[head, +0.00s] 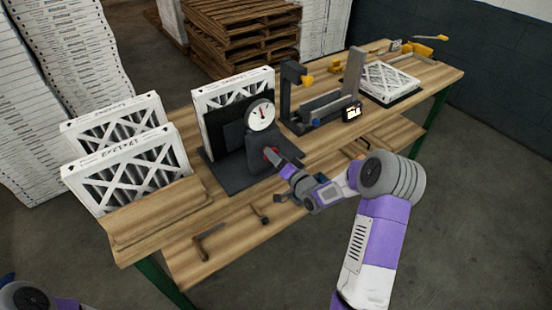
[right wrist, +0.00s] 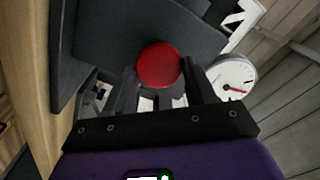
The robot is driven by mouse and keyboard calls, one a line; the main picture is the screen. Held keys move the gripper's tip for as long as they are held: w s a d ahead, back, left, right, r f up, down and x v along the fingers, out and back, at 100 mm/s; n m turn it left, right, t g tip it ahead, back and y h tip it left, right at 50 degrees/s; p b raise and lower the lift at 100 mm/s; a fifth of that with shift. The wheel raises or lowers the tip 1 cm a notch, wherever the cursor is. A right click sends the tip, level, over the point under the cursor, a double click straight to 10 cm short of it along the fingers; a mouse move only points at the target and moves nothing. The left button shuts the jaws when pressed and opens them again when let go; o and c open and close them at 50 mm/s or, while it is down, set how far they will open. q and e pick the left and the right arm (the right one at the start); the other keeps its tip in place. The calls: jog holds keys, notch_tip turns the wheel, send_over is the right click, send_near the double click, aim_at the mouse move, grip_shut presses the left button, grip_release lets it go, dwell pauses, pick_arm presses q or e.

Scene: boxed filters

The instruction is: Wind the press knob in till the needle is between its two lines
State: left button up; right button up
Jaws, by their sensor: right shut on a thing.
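The press (head: 232,172) stands on the bench, dark grey, with a boxed filter (head: 228,92) upright behind its plate. Its round white gauge (head: 260,115) faces forward on top and also shows in the right wrist view (right wrist: 234,80), where a red pointer is visible. The two lines are too small to make out. The red press knob (right wrist: 158,65) is on the press's near side, mostly hidden in the head view. My right gripper (right wrist: 157,82) is shut on the knob, one finger on each side. My left gripper is out of view; part of my left arm shows at lower left.
Two boxed filters (head: 130,165) stand at the bench's left end. Right of the press are a dark fixture (head: 317,112) with a small lit display (head: 352,113) and a flat-lying filter (head: 390,82). Hand tools lie on the lower shelf (head: 235,245). Pallets (head: 240,35) stand behind.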

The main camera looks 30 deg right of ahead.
dwell(0.5)
jog(key=o, duration=1)
jog(key=s, duration=0.7)
jog(key=shift+s+d, duration=0.25)
jog(key=shift+s, duration=0.05)
